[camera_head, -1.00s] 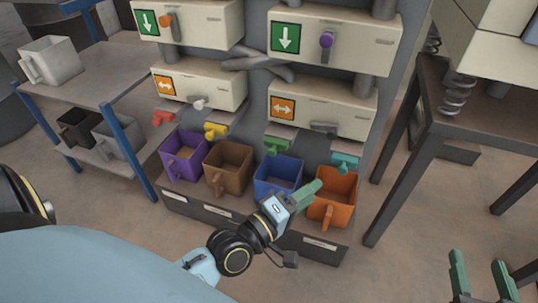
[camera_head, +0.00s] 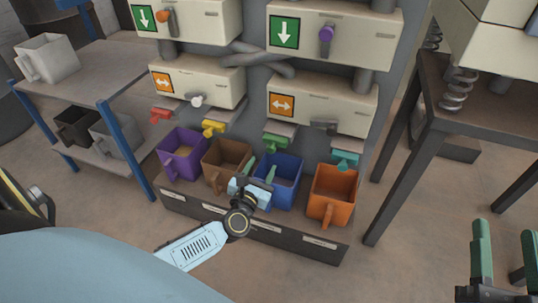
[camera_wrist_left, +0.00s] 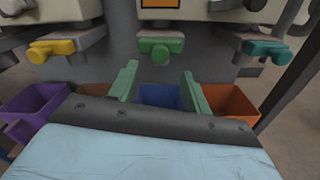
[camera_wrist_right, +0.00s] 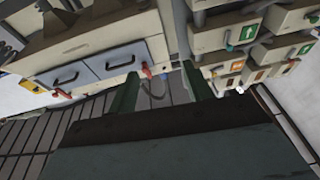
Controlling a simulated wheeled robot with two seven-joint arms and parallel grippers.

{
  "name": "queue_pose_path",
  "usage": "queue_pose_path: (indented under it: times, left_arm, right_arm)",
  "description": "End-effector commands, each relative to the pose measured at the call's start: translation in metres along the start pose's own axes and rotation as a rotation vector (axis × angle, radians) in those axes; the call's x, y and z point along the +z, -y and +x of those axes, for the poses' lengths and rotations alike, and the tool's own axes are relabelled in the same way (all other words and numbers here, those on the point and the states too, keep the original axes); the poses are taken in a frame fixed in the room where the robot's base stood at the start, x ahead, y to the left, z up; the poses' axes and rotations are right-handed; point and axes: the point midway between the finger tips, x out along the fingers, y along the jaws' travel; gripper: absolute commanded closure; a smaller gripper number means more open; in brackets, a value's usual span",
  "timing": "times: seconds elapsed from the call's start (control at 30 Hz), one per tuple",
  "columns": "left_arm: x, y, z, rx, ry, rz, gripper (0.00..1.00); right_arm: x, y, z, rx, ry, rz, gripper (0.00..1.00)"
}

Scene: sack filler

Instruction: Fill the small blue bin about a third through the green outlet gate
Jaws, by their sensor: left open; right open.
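The blue bin (camera_head: 287,190) stands on the low dark shelf under the green outlet gate (camera_head: 276,142), between a brown and an orange bin. In the left wrist view the green gate (camera_wrist_left: 160,46) is straight ahead and the blue bin (camera_wrist_left: 160,96) shows between the fingers. My left gripper (camera_head: 260,168) is open and empty at the front of the blue bin, its green fingers pointing toward the outlet. Whether it touches the bin is unclear. The bin's handle is hidden. My right gripper (camera_head: 505,258) is open and empty at the lower right, away from the bins.
Purple (camera_head: 182,155), brown (camera_head: 226,165) and orange (camera_head: 333,195) bins share the shelf, beneath red, yellow and teal gates. Hopper boxes with levers hang above. A side rack (camera_head: 90,75) stands left, a dark table (camera_head: 440,120) right. Floor in front is open.

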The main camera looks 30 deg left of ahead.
Motion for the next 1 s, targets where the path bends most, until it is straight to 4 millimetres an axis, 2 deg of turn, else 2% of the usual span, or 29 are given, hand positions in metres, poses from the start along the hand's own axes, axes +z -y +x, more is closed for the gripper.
queue_pose_path:
  times: [0.2,0.4,0.8,1.0]
  left_arm:
    - [-0.001,0.001,0.039,0.0,0.001,0.001,0.52]
    - [-0.001,0.001,0.063,-0.001,0.0,0.002,0.52]
    - [0.0,0.0,0.07,-0.002,-0.001,0.003,0.52]
    - [0.0,0.0,0.07,-0.002,-0.001,0.003,0.77]
  right_arm:
    - [-0.028,0.005,-0.003,-0.013,-0.201,0.009,0.5]
    - [-0.039,0.005,-0.007,-0.015,-0.305,0.009,0.5]
    - [-0.043,0.005,-0.008,-0.015,-0.338,0.009,0.5]
    - [-0.043,0.005,-0.008,-0.015,-0.337,0.009,0.5]
